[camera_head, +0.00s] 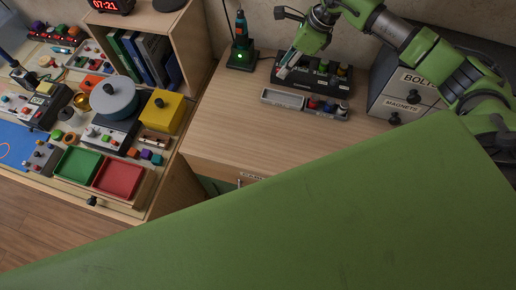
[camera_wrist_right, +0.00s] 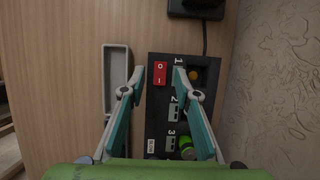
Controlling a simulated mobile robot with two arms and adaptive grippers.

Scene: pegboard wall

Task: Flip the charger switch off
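The charger is a black box (camera_head: 325,75) on the wooden desk, with numbered bays holding coloured cells. In the right wrist view the charger (camera_wrist_right: 162,125) shows bays marked 1, 2 and 3. A red rocker switch (camera_wrist_right: 160,73) marked O and I sits at its upper left corner; I cannot tell which side is pressed. My right gripper (camera_head: 284,68) is over the charger's left end. In the wrist view the right gripper (camera_wrist_right: 158,83) is open, its fingertips apart to either side of the switch, nothing between them held. My left gripper is not in view.
A grey tray (camera_head: 280,98) with small parts lies in front of the charger. A stand (camera_head: 240,60) with a green light and cable is to its left. A grey drawer cabinet (camera_head: 404,84) stands right. A large green surface fills the foreground.

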